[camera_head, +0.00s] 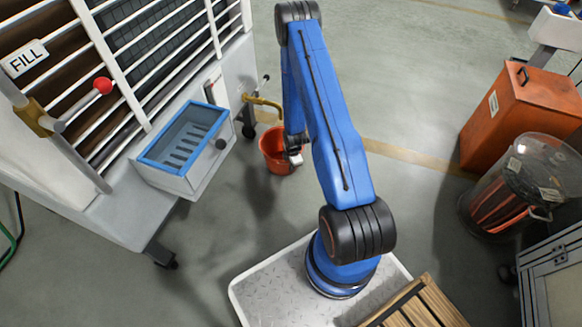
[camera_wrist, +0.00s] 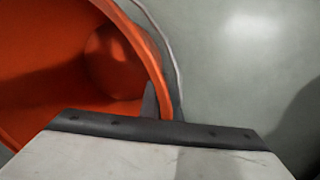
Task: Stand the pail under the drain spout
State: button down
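The orange-red pail (camera_head: 271,150) appears upright near the floor, beside the machine, in the head view. Its inside and curved rim (camera_wrist: 60,62) fill the left of the wrist view. The brass drain spout (camera_head: 264,101) sticks out from the machine's side, its bent end just above the pail's far rim in the picture. I cannot tell whether the end is over the pail's mouth. My gripper (camera_head: 296,158) is at the pail's near right rim. In the wrist view its thin dark fingers (camera_wrist: 163,105) close on the pail's wall, one on each side. Whether the pail's bottom touches the floor is unclear.
The machine with a blue-rimmed drawer (camera_head: 166,181) and a red-knobbed lever (camera_head: 103,86) stands at left. An orange bin (camera_head: 515,115) and a clear drum (camera_head: 520,185) stand at right. A wooden slatted crate (camera_head: 420,305) is near. The floor between is clear.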

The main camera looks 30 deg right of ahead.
jog(key=shift+f, duration=0.15)
jog(key=c, duration=2)
grip_release()
